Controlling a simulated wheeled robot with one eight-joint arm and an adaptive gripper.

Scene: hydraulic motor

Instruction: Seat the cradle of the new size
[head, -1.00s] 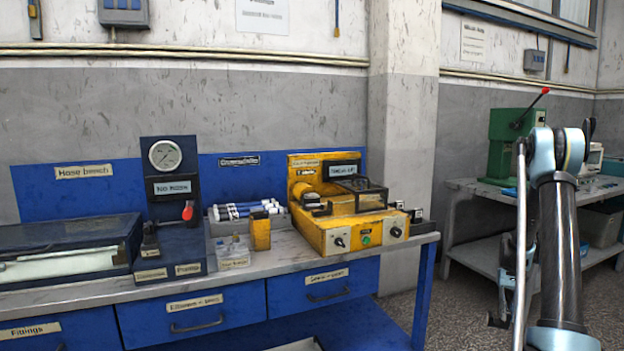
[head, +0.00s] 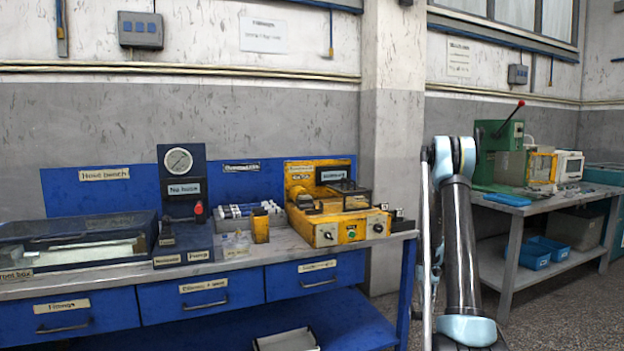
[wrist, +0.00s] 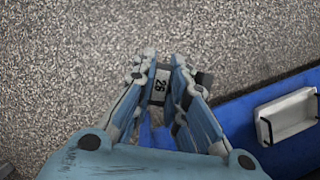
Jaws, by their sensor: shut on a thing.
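My gripper (wrist: 160,75) is shut on a small dark block with a pale label (wrist: 161,84) that seems to read 26, likely a cradle. It is held between the fingertips over the bare floor, clear of any surface. In the head view the arm stands in front of the gap between the benches, and the gripper is not clearly visible. The yellow machine (head: 332,228) sits on the right end of the hose bench, with a clear-lidded housing on top and knobs in front. Small dark blocks (head: 402,224) stand beside it at the bench's right end.
The hose bench (head: 240,252) has blue drawers, a gauge stand (head: 180,175) and a lidded case (head: 75,245). A second bench (head: 560,205) on the right carries a green press (head: 497,150). A white tray (wrist: 288,115) lies on the blue lower shelf. Open floor lies between the benches.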

